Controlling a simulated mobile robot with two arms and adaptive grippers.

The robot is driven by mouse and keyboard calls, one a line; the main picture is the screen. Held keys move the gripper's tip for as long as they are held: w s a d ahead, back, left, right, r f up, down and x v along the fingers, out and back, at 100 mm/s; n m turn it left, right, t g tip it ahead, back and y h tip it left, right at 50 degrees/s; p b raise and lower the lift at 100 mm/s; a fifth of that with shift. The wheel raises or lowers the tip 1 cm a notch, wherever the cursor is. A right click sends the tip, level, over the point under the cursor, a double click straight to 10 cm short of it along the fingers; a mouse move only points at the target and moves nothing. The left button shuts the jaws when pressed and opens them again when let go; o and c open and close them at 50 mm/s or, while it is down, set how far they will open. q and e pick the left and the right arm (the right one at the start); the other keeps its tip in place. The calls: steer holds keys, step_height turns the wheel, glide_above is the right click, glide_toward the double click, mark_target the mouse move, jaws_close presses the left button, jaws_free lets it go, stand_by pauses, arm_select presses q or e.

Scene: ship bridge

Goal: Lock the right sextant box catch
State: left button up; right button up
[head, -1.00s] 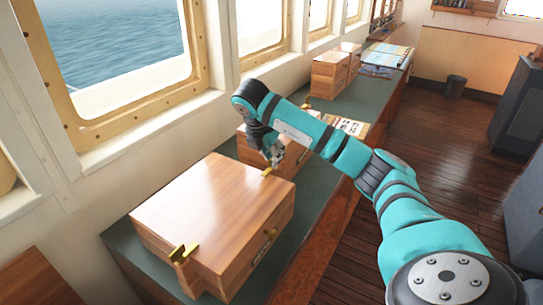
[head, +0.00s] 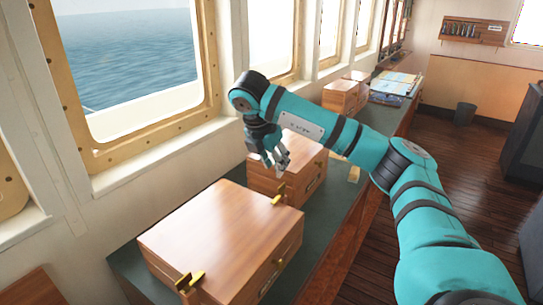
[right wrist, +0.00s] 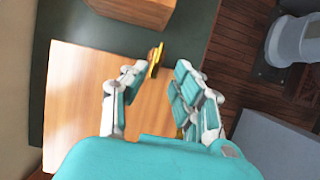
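The near wooden sextant box (head: 220,235) sits on the green counter with its lid down. Its right brass catch (head: 279,193) is at the far right corner of the lid, with a plate standing up from the edge. The left brass catch (head: 188,282) is at the near corner. My right gripper (head: 278,165) hangs just above and beyond the right catch, apart from it. In the right wrist view, its fingers (right wrist: 158,85) are spread and empty, with the right catch (right wrist: 155,60) showing between them. My left gripper is out of view.
A second wooden box (head: 265,178) stands just behind the near one, close to my gripper. More boxes (head: 340,97) and charts (head: 395,82) lie farther along the counter (head: 345,195). Windows and the wall line the left side; open floor lies right.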

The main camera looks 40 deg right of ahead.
steer(key=shift+v, duration=1.45)
steer(key=shift+f, duration=0.1)
